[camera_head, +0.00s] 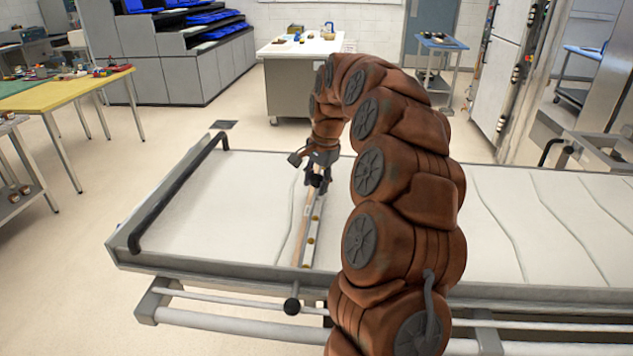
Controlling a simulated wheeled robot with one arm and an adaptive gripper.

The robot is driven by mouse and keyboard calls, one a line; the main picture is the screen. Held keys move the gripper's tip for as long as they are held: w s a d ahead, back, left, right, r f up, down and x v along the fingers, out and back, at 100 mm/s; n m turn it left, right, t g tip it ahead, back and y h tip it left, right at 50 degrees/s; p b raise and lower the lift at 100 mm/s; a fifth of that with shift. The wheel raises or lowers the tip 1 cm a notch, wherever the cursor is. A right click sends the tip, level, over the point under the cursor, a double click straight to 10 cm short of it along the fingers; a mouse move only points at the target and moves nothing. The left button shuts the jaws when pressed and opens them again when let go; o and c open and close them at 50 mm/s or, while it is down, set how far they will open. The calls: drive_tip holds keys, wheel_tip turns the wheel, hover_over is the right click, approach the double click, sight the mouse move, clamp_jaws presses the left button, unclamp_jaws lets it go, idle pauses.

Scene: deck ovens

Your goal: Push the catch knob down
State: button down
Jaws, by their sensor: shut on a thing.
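My gripper (318,178) is at the far end of a narrow, light strip with brass-coloured studs (311,228), which lies across the pale loader bed (190,195). The frame does not show for certain which is the catch knob.
A dark handle bar (180,195) runs along the bed's left side. Rails (230,325) run below its front edge. My arm hides part of the bed's middle. A yellow table (65,90) stands left, a white-topped table (300,46) behind. Floor between them is clear.

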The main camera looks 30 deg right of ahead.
drive_tip(key=shift+s+f+b, duration=0.1)
drive_tip(key=shift+f+b, duration=0.95)
drive_tip(key=shift+b, duration=0.1)
drive_tip(key=c, duration=0.7)
unclamp_jaws()
drive_tip(key=shift+r, duration=0.1)
drive_tip(key=r, duration=0.4)
drive_tip(key=s+r, duration=0.1)
drive_tip(key=r, duration=0.2)
drive_tip(key=s+r, duration=0.1)
drive_tip(key=r, duration=0.3)
drive_tip(key=shift+d+r, duration=0.3)
drive_tip(key=shift+r, duration=0.05)
drive_tip(key=shift+a, duration=0.1)
